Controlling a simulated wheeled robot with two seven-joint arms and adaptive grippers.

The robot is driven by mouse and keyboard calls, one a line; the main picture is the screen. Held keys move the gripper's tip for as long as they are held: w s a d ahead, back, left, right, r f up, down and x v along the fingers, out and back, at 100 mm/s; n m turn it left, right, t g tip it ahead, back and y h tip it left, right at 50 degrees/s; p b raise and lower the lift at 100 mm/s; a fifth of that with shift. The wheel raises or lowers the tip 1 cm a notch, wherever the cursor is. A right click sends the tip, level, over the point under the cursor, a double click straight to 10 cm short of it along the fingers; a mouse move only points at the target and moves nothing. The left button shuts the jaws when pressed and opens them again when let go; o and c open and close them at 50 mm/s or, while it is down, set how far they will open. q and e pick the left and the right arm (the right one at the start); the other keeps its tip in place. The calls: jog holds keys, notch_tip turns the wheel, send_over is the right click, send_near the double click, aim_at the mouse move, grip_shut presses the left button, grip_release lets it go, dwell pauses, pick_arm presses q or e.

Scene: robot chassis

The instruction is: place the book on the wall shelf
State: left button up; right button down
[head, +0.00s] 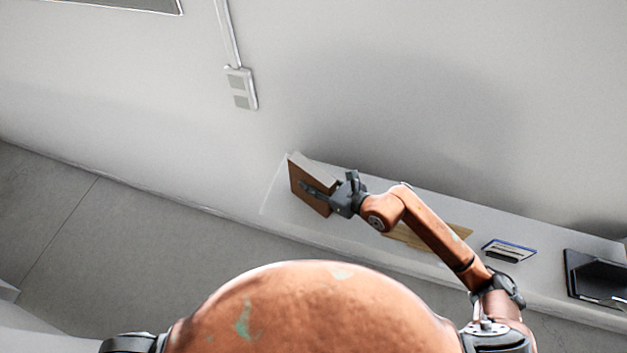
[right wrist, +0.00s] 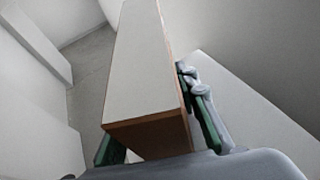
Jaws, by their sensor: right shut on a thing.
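A book (head: 309,186) with a brown cover and pale page edges is at the left end of a white wall shelf (head: 277,191). My right gripper (head: 322,191) is shut on the book and holds it upright, slightly tilted in the picture. In the right wrist view the book (right wrist: 137,70) stands between the two fingers of the gripper (right wrist: 150,145), its pale page side facing the camera. The shelf also shows in that view (right wrist: 245,120), to the right of the book. I cannot tell whether the book's lower edge touches the shelf. My left gripper is not in view.
On the shelf to the right are a flat wooden board (head: 450,233), a small blue-edged item (head: 509,250) and a black open object (head: 597,276). A wall socket (head: 240,88) is above left. Grey floor (head: 110,210) lies left of and below the shelf.

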aim_at(333, 191)
jog(key=shift+a+r, duration=0.1)
jog(key=c, duration=1.5)
grip_release()
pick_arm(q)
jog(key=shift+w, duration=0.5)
pick_arm(e)
jog(key=shift+s+d, duration=0.15)
jog(key=shift+d, duration=0.1)
jog(key=b+v, duration=0.1)
jog(key=v, duration=0.9)
jog(key=shift+s+d+b, duration=0.15)
jog(key=shift+b, duration=0.15)
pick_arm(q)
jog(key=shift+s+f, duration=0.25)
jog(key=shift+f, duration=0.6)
pick_arm(e)
jog(key=shift+s+d+r, duration=0.35)
jog(key=shift+d, duration=0.05)
